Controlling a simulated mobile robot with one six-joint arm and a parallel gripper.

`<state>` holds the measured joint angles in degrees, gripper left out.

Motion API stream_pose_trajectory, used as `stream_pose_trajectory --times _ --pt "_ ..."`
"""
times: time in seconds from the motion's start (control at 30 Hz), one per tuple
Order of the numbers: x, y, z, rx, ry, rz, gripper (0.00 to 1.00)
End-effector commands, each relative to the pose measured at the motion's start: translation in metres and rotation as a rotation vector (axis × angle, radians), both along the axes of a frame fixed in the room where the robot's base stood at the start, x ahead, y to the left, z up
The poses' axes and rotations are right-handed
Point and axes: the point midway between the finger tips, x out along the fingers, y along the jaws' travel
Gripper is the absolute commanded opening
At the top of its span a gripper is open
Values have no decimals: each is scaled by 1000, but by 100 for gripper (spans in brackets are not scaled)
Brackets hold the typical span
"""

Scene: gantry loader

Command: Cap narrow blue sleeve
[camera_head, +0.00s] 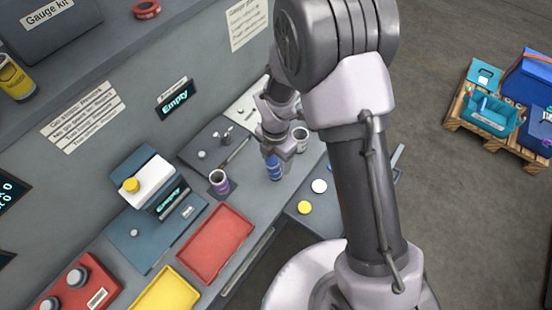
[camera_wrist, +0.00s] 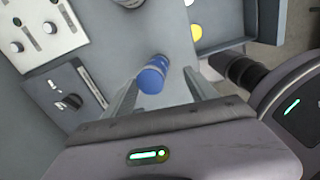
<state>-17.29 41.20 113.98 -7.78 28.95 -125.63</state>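A narrow blue sleeve (camera_head: 275,168) with a pale band stands on the bench below my gripper (camera_head: 276,152). In the wrist view the blue sleeve (camera_wrist: 152,77) lies between the two spread fingers of my gripper (camera_wrist: 162,80), nearer the left one. A gap shows on the right side; contact on the left cannot be told. Its near end looks solid blue; I cannot tell whether that is a cap. A white cap (camera_head: 319,186) and a yellow cap (camera_head: 304,208) lie in a tray (camera_head: 290,222) to the right. A bit of blue beside my arm is mostly hidden.
A red tray (camera_head: 215,245) and a yellow tray (camera_head: 165,292) sit at the front. A dark panel (camera_wrist: 68,95) lies left in the wrist view.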

Motion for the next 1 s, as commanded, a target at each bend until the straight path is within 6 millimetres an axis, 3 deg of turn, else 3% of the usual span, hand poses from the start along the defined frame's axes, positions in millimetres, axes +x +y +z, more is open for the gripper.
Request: stream_pose_trajectory --times 0.13,0.23,0.6,0.7,0.83,1.0 --pt "-3 -1 4 -2 7 -1 62" --pt "-1 0 21 -1 4 0 62" --pt "0 1 137 1 -4 0 62" --pt "0 1 158 0 -3 0 62" --pt "0 1 172 0 -1 0 62" --pt "-1 1 175 -1 -1 1 62"
